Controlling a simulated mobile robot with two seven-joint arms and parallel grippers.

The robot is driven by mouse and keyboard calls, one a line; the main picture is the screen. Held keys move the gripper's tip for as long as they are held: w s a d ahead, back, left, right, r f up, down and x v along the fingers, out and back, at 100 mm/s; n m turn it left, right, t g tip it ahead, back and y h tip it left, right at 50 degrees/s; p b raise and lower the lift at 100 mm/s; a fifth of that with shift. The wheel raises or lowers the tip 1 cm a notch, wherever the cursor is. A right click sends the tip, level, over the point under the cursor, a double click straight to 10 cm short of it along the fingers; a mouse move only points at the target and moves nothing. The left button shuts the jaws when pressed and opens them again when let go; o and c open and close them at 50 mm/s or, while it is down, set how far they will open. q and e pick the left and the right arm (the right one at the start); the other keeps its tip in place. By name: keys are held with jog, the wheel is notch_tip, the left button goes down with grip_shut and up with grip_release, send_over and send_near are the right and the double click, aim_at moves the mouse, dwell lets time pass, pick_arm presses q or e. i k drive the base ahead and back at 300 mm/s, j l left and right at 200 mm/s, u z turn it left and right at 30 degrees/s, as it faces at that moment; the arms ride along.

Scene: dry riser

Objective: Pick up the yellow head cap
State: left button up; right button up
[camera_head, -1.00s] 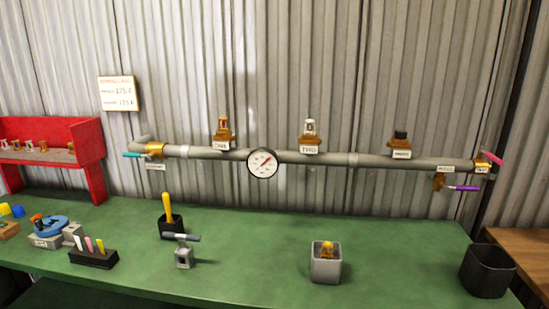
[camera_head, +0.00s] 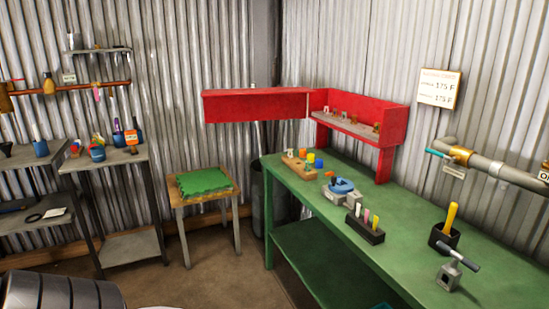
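A small yellow cap (camera_head: 311,157) shows near the far end of the green workbench (camera_head: 400,235). It is by a wooden block (camera_head: 292,164), beside a blue cap (camera_head: 319,164) and a small orange piece (camera_head: 302,152). It is too small to tell whether it rests on the block or on the bench. Neither of my grippers is in view.
A blue-topped fixture (camera_head: 340,187), a black holder with colored sticks (camera_head: 364,229) and a black cup with a yellow handle (camera_head: 446,238) stand along the bench. A red shelf (camera_head: 385,110) rises behind. A stool (camera_head: 207,200) and a bin (camera_head: 258,200) stand left of the bench.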

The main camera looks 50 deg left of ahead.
aim_at(311, 157)
jog(key=u, duration=1.45)
jog(key=z, duration=2)
jog(key=j, duration=0.95)
jog(key=k+j, duration=0.1)
jog(key=j, duration=0.85)
